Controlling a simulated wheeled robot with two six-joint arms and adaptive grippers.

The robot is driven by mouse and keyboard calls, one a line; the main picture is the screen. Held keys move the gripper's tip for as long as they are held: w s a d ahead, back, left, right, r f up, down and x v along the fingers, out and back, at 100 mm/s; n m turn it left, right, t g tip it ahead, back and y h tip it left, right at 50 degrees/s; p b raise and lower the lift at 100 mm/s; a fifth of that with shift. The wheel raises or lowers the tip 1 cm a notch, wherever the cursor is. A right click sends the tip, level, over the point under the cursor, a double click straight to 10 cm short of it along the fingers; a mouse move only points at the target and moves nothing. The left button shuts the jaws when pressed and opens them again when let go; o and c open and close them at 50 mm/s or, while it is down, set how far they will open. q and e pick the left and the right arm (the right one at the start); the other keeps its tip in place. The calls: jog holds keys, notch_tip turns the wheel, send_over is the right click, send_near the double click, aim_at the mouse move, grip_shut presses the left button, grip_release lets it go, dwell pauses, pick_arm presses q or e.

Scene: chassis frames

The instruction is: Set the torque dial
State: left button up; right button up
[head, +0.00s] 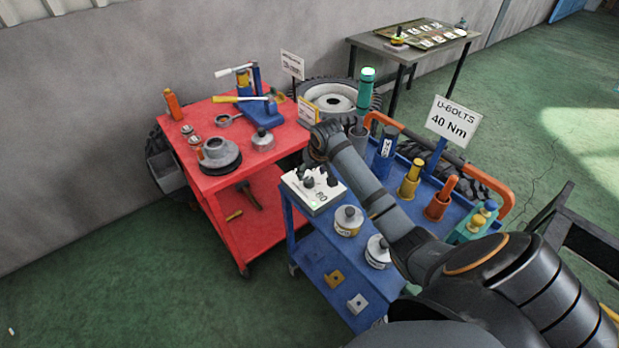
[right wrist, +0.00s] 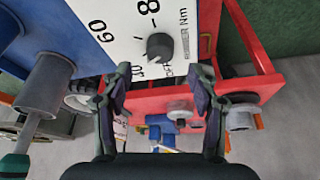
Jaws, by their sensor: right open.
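The torque dial is a dark round knob (right wrist: 160,46) on a white scale panel (right wrist: 115,32). In the right wrist view the panel shows the figures 60, an 8 cut by the edge, and "Nm". Where the knob points is too small to tell. In the head view the panel (head: 322,203) is the white top of a box on the blue cart's left end. My right gripper (right wrist: 160,78) is open. Its two fingers are spread to either side of the knob's line, and the knob shows between and just beyond the tips, apart from them. My left gripper is not in view.
A sign (head: 452,122) reads "U-BOLTS 40 Nm". The blue cart (head: 318,246) also holds tins and coloured tool holders, close to my right arm. A red cart (head: 205,180) with a press and parts stands left. Green floor is clear in front.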

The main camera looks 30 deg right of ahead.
aim_at(309, 180)
jog(key=x, duration=0.5)
jog(key=shift+f, duration=0.15)
jog(key=c, duration=1.2)
